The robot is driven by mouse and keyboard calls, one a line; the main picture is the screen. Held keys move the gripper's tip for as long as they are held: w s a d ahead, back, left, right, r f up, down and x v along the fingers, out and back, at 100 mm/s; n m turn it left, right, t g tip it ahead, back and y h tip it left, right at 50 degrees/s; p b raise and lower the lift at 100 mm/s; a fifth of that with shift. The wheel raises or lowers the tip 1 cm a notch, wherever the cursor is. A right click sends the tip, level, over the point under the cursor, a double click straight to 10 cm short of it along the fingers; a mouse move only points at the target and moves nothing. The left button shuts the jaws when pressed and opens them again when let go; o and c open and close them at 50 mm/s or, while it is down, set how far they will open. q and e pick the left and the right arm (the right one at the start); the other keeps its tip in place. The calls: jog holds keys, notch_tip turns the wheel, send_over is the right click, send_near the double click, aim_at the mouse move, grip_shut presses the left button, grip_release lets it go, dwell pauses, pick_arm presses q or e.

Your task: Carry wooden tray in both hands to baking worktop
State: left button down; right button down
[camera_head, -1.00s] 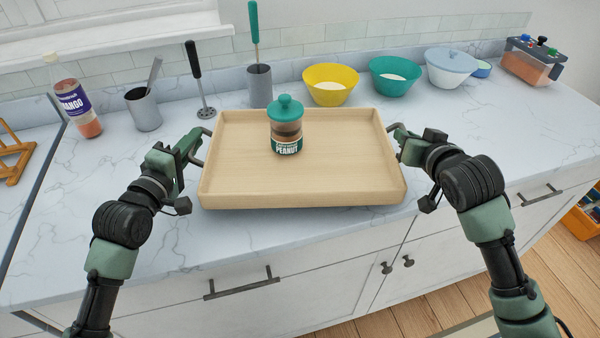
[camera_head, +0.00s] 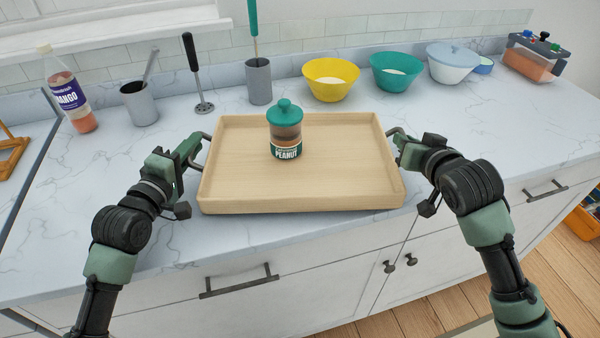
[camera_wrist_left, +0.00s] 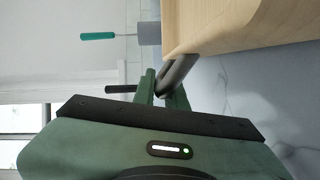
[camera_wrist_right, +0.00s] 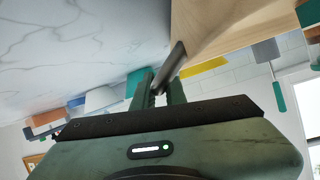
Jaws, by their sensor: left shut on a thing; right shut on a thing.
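The wooden tray (camera_head: 330,180) is level between my two grippers, over the front part of the marble worktop (camera_head: 100,215). A jar with a teal lid and a peanut label (camera_head: 286,130) stands upright on it, left of the middle. My left gripper (camera_head: 196,150) is shut on the tray's left handle, a dark bar that shows in the left wrist view (camera_wrist_left: 178,74). My right gripper (camera_head: 398,140) is shut on the right handle, which shows in the right wrist view (camera_wrist_right: 172,66). Whether the tray's underside touches the worktop is hidden.
Clear worktop lies left and right of the tray.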

pick_arm(q)
jog(key=shift+f+b, duration=0.5)
jog(key=shift+f, duration=0.1)
pick_arm(e)
jog(key=shift+f, duration=0.65)
pick_arm(q)
jog(key=c, duration=1.8)
grip_release()
jog(key=shift+f, duration=0.15)
pick_arm(e)
jog(key=c, duration=1.8)
grip_release()
jog(key=shift+f, duration=0.15)
pick_arm(q)
jog(key=o, duration=0.3)
pick_arm(e)
jog(key=o, duration=0.3)
pick_arm(q)
jog(key=o, duration=0.9)
jog(key=shift+c, duration=0.2)
pick_arm(e)
jog(key=shift+o, duration=0.2)
pick_arm(q)
jog(key=shift+s, duration=0.15)
jog(key=v, duration=1.1)
jog(key=shift+s+a, duration=0.1)
jog(key=shift+s, duration=0.3)
pick_arm(e)
jog(key=shift+s, duration=0.1)
